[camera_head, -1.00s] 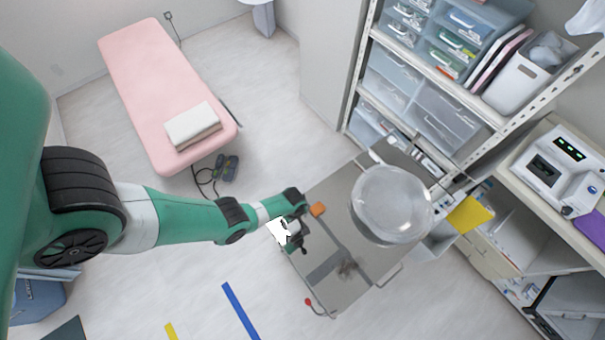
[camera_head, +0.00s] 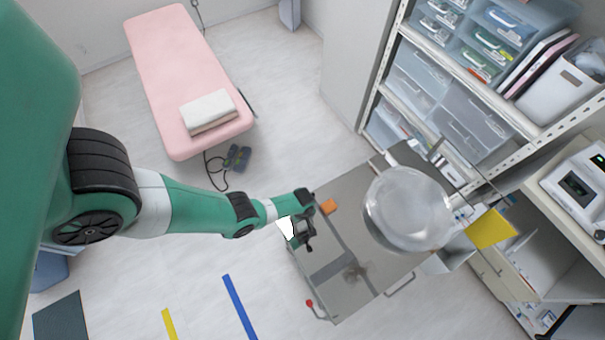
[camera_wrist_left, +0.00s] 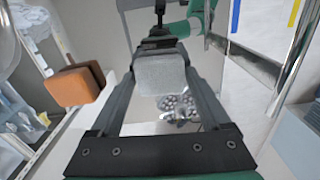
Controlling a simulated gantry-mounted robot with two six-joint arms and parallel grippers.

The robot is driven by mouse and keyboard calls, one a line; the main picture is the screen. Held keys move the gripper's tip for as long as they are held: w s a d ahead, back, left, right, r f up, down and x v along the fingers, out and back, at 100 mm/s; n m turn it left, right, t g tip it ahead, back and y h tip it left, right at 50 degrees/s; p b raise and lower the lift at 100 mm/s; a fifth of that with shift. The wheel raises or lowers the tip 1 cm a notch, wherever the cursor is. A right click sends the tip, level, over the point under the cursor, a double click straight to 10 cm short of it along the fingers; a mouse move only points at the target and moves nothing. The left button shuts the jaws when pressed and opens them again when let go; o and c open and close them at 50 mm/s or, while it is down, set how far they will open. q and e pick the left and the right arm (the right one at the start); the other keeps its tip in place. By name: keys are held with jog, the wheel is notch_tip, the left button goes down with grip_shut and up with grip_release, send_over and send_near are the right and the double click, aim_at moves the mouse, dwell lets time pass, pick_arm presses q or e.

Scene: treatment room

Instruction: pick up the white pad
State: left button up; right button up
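My left gripper (camera_head: 304,236) is over the near left edge of the steel cart, pointing down. In the left wrist view, the white pad (camera_wrist_left: 160,73) looks like a small pale grey-white block between the fingertips of my left gripper (camera_wrist_left: 160,82). It fills the gap, and both fingers appear to touch its sides. In the head view the gripper hides the pad. My right gripper does not show in either view.
The cart (camera_head: 345,190) carries an orange block (camera_head: 328,206), just right of the gripper. A clear round lamp head (camera_head: 408,208) hangs over the cart's right half. Shelves (camera_head: 480,90) stand behind; a pink bed (camera_head: 180,75) is at the back left.

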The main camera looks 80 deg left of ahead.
pick_arm(q)
jog(key=c, duration=0.8)
jog(key=shift+c, duration=0.2)
jog(key=shift+r, duration=0.1)
